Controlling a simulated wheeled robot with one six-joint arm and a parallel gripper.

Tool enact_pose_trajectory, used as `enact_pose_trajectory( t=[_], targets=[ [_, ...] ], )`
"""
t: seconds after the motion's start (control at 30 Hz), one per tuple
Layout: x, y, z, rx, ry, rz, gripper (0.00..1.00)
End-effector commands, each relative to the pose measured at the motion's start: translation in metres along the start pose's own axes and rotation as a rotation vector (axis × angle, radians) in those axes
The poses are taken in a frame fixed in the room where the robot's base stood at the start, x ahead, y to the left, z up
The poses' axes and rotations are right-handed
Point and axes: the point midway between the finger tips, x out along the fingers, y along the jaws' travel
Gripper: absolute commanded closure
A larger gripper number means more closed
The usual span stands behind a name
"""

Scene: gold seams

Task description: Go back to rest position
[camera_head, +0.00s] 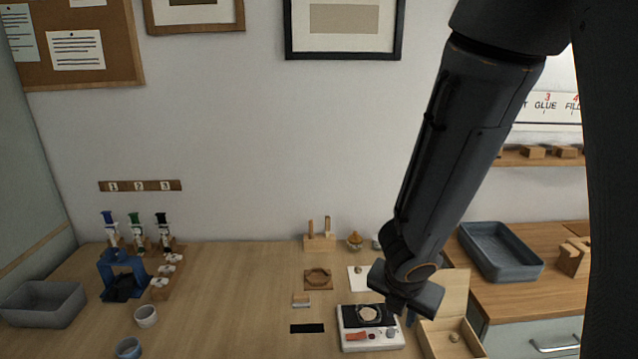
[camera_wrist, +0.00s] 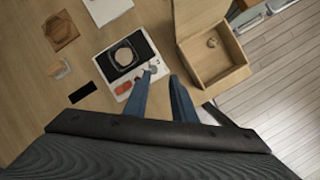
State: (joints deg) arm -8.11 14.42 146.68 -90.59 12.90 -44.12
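My gripper (camera_head: 408,314) hangs at the end of my dark arm, over the right part of the wooden worktable (camera_head: 230,290). An open wooden box (camera_head: 455,325) stands just to the right, with a small round item (camera_wrist: 212,42) inside. My arm hides part of the table behind it.
A grey-blue tray (camera_head: 500,250) stands on the right counter.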

Motion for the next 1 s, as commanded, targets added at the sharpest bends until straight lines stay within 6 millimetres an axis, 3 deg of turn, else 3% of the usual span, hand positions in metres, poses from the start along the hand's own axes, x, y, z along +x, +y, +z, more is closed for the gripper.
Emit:
enact_pose_trajectory(
  t=[0.27, 0.6, 0.8, 1.0],
  targets=[
    [-0.021, -0.034, 0.012, 0.873, -0.011, -0.099, 0.76],
    [-0.051, -0.048, -0.009, 1.930, 0.046, -0.249, 0.76],
    [-0.064, -0.039, -0.021, 2.328, 0.100, -0.333, 0.76],
    [-0.068, -0.034, -0.025, 2.450, 0.122, -0.364, 0.76]
  ],
)
